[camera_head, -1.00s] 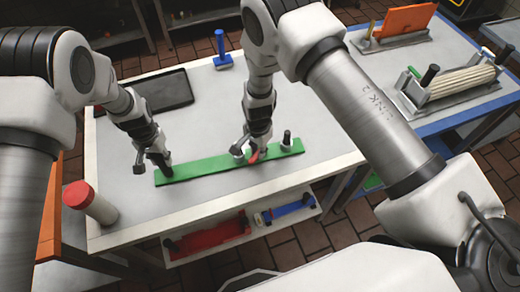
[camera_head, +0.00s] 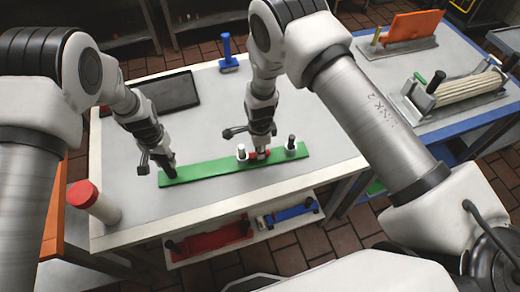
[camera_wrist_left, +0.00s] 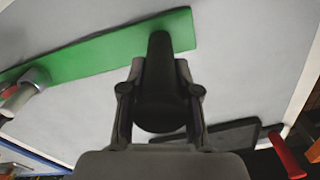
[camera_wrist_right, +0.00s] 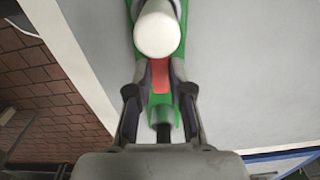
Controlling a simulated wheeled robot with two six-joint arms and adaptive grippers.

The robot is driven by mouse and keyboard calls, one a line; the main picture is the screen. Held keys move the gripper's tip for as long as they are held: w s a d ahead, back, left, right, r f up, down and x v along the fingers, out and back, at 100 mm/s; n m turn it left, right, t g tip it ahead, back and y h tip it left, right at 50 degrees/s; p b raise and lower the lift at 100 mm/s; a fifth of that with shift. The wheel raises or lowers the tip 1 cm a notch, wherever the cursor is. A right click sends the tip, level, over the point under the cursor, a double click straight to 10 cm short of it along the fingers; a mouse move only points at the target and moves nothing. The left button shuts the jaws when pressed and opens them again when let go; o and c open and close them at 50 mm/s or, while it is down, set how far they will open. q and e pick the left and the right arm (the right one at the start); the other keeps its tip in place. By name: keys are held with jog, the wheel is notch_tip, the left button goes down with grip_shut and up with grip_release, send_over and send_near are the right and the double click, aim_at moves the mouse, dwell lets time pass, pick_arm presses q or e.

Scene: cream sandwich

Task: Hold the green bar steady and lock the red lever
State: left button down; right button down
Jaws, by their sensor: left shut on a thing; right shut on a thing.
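The green bar (camera_head: 215,169) lies flat across the front of the table. My left gripper (camera_head: 167,168) is shut on the black upright handle (camera_wrist_left: 158,75) at the bar's left end.
A white cylinder with a red cap (camera_head: 95,203) stands at the table's front left. A dark tray (camera_head: 170,95) and a blue tool (camera_head: 227,55) lie farther back. A shelf below holds a red tool (camera_head: 210,238). A blue table (camera_head: 450,115) stands at right.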

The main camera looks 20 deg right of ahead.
jog(key=shift+f, duration=0.1)
jog(key=c, duration=1)
grip_release()
jog(key=shift+c, duration=0.2)
notch_tip(320, 180, up, 12)
pick_arm(q)
jog(key=c, duration=0.7)
grip_release()
